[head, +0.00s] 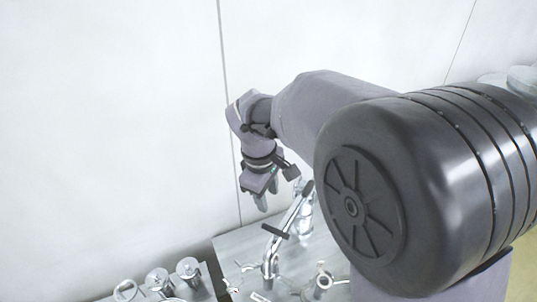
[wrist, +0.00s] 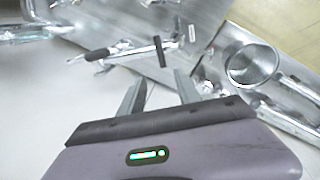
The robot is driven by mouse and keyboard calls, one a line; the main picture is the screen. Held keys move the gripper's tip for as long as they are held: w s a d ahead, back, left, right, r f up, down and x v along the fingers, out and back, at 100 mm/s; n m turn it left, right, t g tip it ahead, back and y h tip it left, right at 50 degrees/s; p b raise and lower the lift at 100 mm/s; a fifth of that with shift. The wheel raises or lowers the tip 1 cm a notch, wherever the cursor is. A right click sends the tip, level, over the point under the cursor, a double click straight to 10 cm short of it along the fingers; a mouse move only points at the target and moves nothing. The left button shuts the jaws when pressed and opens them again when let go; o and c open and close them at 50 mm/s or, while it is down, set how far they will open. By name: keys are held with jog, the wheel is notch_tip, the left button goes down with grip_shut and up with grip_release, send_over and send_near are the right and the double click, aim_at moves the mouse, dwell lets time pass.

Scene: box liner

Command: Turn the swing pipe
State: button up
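The swing pipe (head: 291,214) is a slim metallic pipe that slants up over the bench, with a dark upper end and a dark crossbar. In the wrist view the pipe (wrist: 135,52) lies beyond the fingertips, its dark end to the left and the crossbar near the middle. My gripper (head: 267,202) points down, above and to the left of the pipe in the head view. In the wrist view my gripper (wrist: 160,78) has its two fingers apart with nothing between them. I see no contact with the pipe.
A metal bench top (head: 235,243) carries several shiny fittings, including one at the front (head: 322,282). More round fittings (head: 157,279) stand on a surface to the left. A round metal cup-like part (wrist: 252,63) is right of the fingers. A pale wall (head: 110,120) stands behind.

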aim_at(274, 229)
jog(key=w+f, duration=0.1)
jog(key=f, duration=0.4)
jog(key=d+f+b, duration=0.1)
jog(key=f, duration=0.5)
jog(key=w+d+f+b, duration=0.1)
jog(key=f, duration=0.5)
jog(key=shift+w+f, duration=0.15)
jog(key=shift+w, duration=0.2)
jog(key=shift+c, duration=0.2)
grip_shut()
